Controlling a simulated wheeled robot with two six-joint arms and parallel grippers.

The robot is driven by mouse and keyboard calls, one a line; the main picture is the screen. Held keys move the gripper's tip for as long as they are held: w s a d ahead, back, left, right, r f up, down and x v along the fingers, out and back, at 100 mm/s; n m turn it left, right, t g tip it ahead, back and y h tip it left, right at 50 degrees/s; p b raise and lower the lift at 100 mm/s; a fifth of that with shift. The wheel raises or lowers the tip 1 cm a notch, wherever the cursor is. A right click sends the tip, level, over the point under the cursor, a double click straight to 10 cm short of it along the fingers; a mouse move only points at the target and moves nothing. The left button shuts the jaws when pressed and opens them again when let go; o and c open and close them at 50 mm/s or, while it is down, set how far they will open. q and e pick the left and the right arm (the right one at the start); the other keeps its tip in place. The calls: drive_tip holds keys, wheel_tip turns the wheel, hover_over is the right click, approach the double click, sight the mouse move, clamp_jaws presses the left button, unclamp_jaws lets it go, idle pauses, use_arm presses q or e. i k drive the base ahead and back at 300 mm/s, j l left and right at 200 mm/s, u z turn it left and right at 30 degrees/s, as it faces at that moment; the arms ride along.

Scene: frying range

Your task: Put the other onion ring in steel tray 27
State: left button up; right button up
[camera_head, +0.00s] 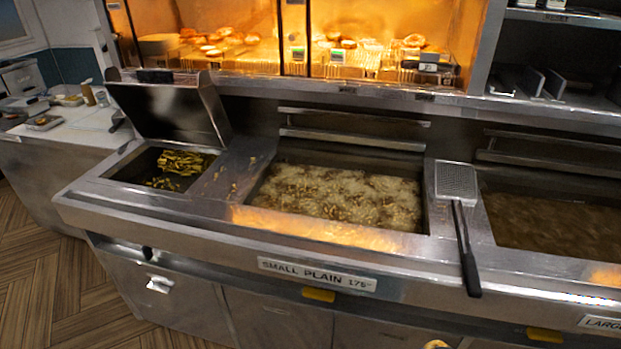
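Neither of my grippers shows in the head view. A small golden-brown piece (437,344) is cut off by the bottom edge, right of centre. It may be an onion ring, but too little of it shows to tell, and what bears it is out of view. I cannot make out any tray labelled 27. The middle fryer vat (335,196) holds bubbling oil with many small floating bits. Its front label (317,275) reads "SMALL PLAIN 175".
A slotted skimmer (457,184) lies between the middle vat and the right vat (555,225), its black handle hanging over the front edge. A left well (165,170) with a raised lid holds chips or scraps. A lit warming cabinet (350,40) stands behind. A counter (75,128) is at left.

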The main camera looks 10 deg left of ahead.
sight(49, 125)
drive_tip(key=i+j+u, duration=0.15)
drive_tip(key=j+u, duration=0.2)
drive_tip(key=i+j+u, duration=0.15)
drive_tip(key=j+u, duration=0.2)
drive_tip(key=j, duration=0.15)
drive_tip(key=i+j+u, duration=0.5)
drive_tip(key=j+u, duration=0.15)
drive_tip(key=i+j+u, duration=0.35)
drive_tip(key=i, duration=0.15)
drive_tip(key=i+j+u, duration=0.35)
drive_tip(key=i, duration=0.15)
drive_tip(key=i+u, duration=0.35)
drive_tip(key=i, duration=0.15)
drive_tip(key=i+j+z, duration=0.15)
drive_tip(key=i+z, duration=0.3)
drive_tip(key=i+j+z, duration=0.4)
drive_tip(key=i, duration=0.2)
drive_tip(key=i+j+z, duration=0.45)
drive_tip(key=i+l, duration=0.05)
